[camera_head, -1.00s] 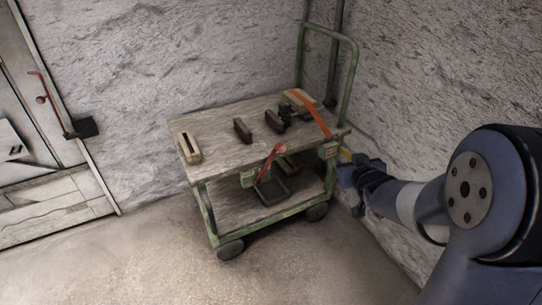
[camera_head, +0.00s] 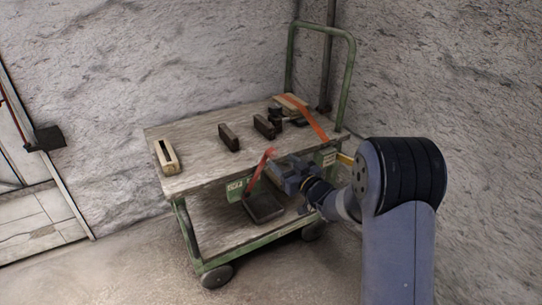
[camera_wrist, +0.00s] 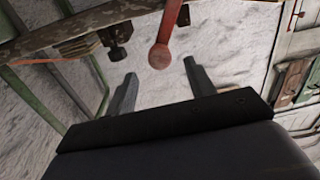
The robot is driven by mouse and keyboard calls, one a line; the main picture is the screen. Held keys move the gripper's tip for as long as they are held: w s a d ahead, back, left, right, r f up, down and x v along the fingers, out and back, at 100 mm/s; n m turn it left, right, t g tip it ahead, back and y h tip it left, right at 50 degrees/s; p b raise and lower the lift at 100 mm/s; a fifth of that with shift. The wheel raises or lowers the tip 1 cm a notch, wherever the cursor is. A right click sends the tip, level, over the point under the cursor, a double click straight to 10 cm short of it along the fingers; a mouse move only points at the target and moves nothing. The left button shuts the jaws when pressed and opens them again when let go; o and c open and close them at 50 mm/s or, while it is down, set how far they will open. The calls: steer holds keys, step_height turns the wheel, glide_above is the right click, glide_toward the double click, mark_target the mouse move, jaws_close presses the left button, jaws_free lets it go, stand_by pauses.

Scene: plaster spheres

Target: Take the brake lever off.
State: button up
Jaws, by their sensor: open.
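The red brake lever (camera_head: 261,170) slants up from the front side of the cart (camera_head: 200,178), at the edge of its top. Its round red knob (camera_wrist: 159,56) shows in the wrist view, just beyond and between my fingertips. My gripper (camera_head: 283,176) is close to the right of the lever in the head view. In the wrist view its two fingers (camera_wrist: 161,72) stand wide apart with nothing held between them. I cannot tell from these views whether a finger touches the lever. The lever's lower end is small and unclear.
The cart top carries a slotted pale block (camera_head: 166,157), dark blocks (camera_head: 229,137) and an orange strap (camera_head: 308,120). A dark tray (camera_head: 265,207) sits at the lower shelf. A green handle (camera_head: 350,80) rises at the back right. Floor is clear in front.

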mark_target(275, 156)
steer(key=b+x, duration=0.1)
steer(key=x, duration=0.6)
steer(key=shift+c, duration=0.5)
jaws_close()
